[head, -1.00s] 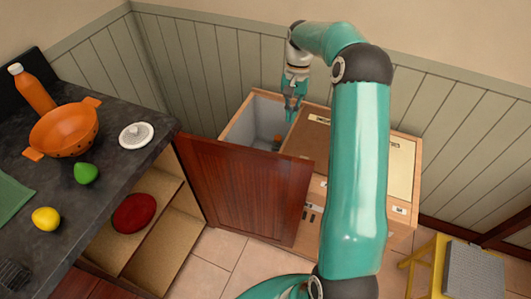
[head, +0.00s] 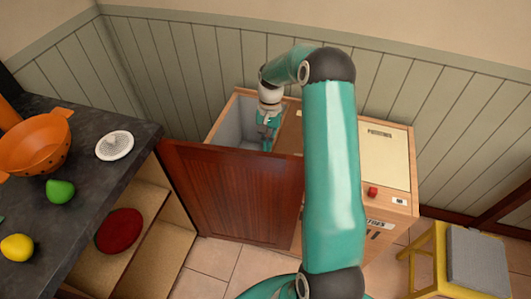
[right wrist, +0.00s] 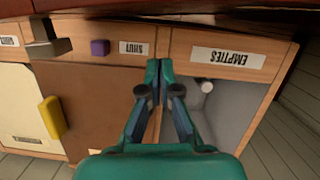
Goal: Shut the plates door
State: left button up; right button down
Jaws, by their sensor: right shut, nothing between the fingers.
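The plates door (head: 232,195), a dark red-brown panel, stands open from the cupboard under the counter. A red plate (head: 119,231) shows on a shelf inside. My right gripper (head: 267,148) is shut and empty, pointing down behind the door's top edge, over the wooden chest's front left part. In the right wrist view, its closed fingertips (right wrist: 158,68) are near the chest's front rim, between the SHUT and EMPTIES labels. The door's dark edge (right wrist: 200,5) runs along the top there, apart from the fingertips. My left gripper is not in view.
The wooden chest (head: 402,203) stands close behind the door, with an open grey compartment (head: 236,122) at left. The counter (head: 85,181) at left holds an orange colander (head: 35,147) and fruit. A yellow stool (head: 440,262) is at right.

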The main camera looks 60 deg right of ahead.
aim_at(266, 156)
jog(key=a, duration=0.1)
jog(key=s+a, duration=0.1)
jog(key=a+p, duration=0.1)
jog(key=shift+s+a+f, duration=0.2)
jog(key=shift+s, duration=0.1)
jog(key=shift+a+f, duration=0.1)
jog(key=shift+a, duration=0.1)
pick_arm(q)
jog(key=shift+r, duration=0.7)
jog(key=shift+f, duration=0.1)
pick_arm(e)
jog(key=shift+s+a, duration=0.1)
jog(key=shift+a, duration=0.05)
